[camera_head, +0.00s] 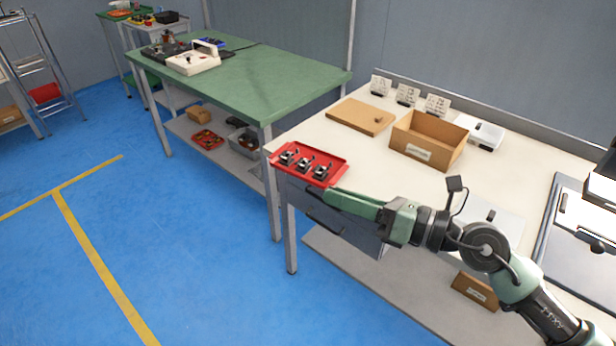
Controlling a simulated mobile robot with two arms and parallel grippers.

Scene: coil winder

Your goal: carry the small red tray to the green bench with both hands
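The small red tray (338,162) lies at the near left corner of the white-topped bench, along its edge. It holds several small black and metal parts (305,165). My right gripper (328,194) reaches in from the right, its green fingers pointing left, with the tips at the tray's near right corner. I cannot tell whether the fingers touch the tray or have its rim between them. The green bench (262,88) stands beyond the tray, to the upper left. My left gripper is not in view.
The green top is clear at its right part; a white device (193,63) and dark tools stand at its left. On the white bench are a cardboard box (428,142), a brown board (360,116) and small cards. Blue floor lies open at left.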

